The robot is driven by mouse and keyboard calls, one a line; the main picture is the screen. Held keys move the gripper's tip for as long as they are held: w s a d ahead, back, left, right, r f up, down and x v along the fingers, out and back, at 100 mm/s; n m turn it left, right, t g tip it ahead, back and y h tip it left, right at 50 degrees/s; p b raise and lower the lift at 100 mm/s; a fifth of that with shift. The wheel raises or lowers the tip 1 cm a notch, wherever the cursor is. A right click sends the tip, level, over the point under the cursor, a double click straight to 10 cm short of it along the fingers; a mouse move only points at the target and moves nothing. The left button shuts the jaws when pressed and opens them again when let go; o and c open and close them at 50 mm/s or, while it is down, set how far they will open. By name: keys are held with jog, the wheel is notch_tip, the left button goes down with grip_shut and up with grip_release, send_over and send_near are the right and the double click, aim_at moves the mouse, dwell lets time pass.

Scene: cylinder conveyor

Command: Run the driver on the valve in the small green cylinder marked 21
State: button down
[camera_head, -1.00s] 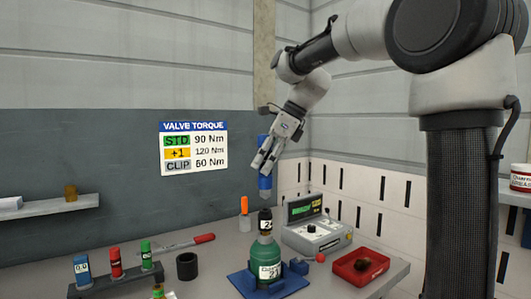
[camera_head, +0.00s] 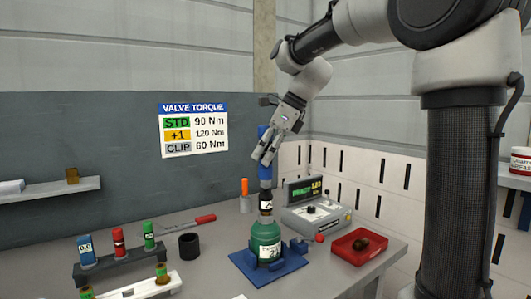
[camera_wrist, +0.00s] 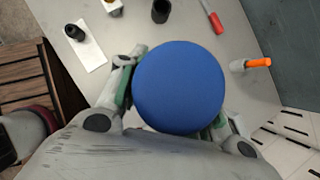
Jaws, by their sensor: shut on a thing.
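The small green cylinder (camera_head: 266,246), marked 21, stands upright in a blue base (camera_head: 262,277) on the bench. A dark piece with a white label (camera_head: 265,201) sits at its top. My gripper (camera_head: 265,158) is shut on the blue driver (camera_head: 265,174), which is upright above the cylinder. The driver's lower end meets or nearly meets the dark piece; I cannot tell whether it is seated. In the wrist view the driver's round blue top (camera_wrist: 178,87) fills the middle between the fingers and hides the cylinder.
A control box (camera_head: 316,218) with a lit display stands behind right, a red tray (camera_head: 355,252) at right. A rack (camera_head: 118,264) with blue, red and green pieces stands left, near a black ring (camera_head: 188,245) and a red-handled tool (camera_head: 204,219). A torque sign (camera_head: 194,130) hangs behind.

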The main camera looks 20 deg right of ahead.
jog(key=shift+f, duration=1.2)
dwell(4.4)
jog(key=shift+r, duration=0.1)
notch_tip(320, 180, up, 6)
dwell(0.8)
dwell(0.5)
